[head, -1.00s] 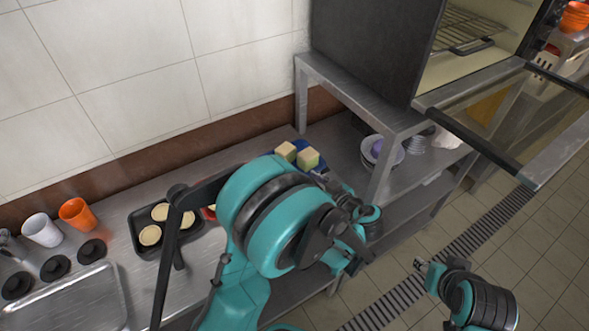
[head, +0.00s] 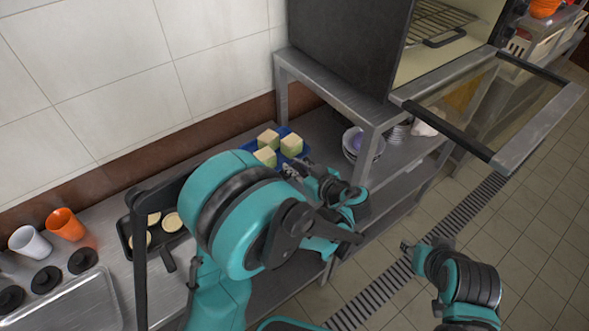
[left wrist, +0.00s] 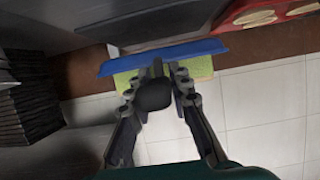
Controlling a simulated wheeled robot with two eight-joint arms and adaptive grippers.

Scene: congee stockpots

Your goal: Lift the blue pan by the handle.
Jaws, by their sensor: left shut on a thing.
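The blue pan (head: 247,145) holds yellow-green blocks (head: 291,145) and is at the far part of the metal counter, left of the shelf leg. My left gripper (head: 292,171) is at the pan's near right side. In the left wrist view, the blue rim (left wrist: 205,48) crosses in front of the fingers (left wrist: 165,78). They are shut on the pan's dark handle (left wrist: 153,96). My left arm hides part of the pan's near side, and I cannot tell whether its base touches the counter. My right arm's end (head: 408,246) is at the lower right, its fingers unclear.
A dark tray (head: 128,236) of round pastries is left of my left arm, with orange (head: 66,224) and white (head: 30,242) cups beyond. Stacked bowls (head: 360,144) sit under the oven shelf (head: 340,88). The open oven door (head: 520,140) juts out at right.

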